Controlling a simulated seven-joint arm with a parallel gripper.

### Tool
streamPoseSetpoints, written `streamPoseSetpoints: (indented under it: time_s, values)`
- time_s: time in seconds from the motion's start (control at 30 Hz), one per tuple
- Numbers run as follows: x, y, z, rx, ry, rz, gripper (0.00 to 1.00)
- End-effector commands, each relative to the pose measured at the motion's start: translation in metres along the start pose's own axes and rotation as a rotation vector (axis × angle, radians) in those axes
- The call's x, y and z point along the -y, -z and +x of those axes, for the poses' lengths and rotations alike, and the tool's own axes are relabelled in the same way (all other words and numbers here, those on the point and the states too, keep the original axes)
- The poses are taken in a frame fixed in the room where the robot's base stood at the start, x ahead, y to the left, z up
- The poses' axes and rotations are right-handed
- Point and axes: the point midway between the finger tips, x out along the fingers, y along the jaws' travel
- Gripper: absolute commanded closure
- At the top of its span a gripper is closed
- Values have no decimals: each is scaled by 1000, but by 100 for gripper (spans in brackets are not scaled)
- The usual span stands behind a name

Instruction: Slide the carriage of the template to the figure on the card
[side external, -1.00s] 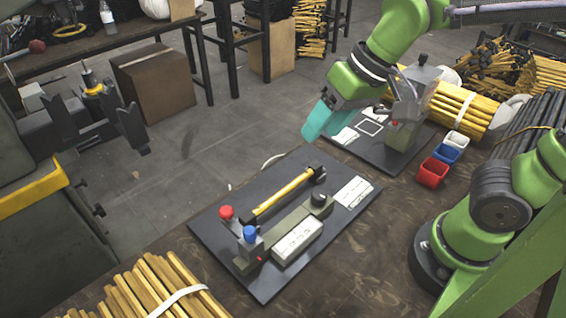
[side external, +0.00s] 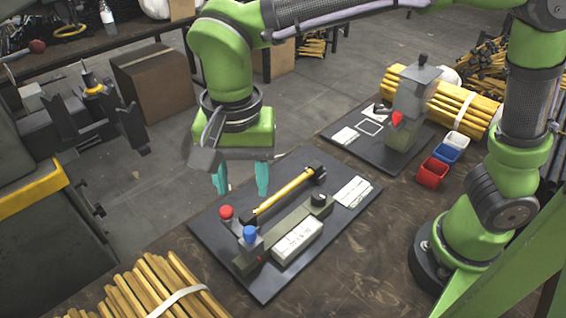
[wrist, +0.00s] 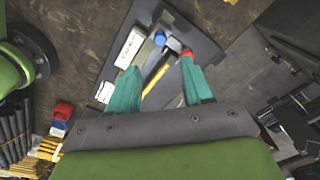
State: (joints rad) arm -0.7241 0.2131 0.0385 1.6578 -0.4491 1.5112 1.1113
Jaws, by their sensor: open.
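The template is a green-grey rail (side external: 287,226) on a black board (side external: 265,292), with a white block (side external: 297,242) bearing a scale along its front side. At the rail's left end is a grey block with a blue knob (side external: 250,232); a black knob (side external: 319,200) is near the right end. I cannot tell for certain which part is the carriage. The card (side external: 353,191) lies at the board's right end; its figure is too small to read. My gripper (side external: 241,184), with teal fingers, is open and empty above the board's back left. It also shows in the wrist view (wrist: 161,72).
A red knob (side external: 227,213) and a yellow-handled hammer (side external: 285,195) are on the same board, behind the rail. A second board with a press (side external: 412,100) stands farther back. Red, blue and white bins (side external: 432,172) are right. Bundled yellow sticks (side external: 160,290) lie front left.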

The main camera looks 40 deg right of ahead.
Motion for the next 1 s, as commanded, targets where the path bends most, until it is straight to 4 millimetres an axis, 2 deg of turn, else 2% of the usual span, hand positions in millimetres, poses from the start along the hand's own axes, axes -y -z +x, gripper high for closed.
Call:
streamPoseSetpoints:
  time_s: [0.03,0.3,0.5,0.7,0.97,1.0]
  values:
    - [-1,0,13,0,-6,-2,50]
    - [-1,0,71,1,-4,-2,50]
    - [0,0,102,0,-2,-2,50]
    - [0,0,115,1,1,-1,50]
    - [0,0,116,1,2,-1,50]
    - [0,0,116,1,2,-1,53]
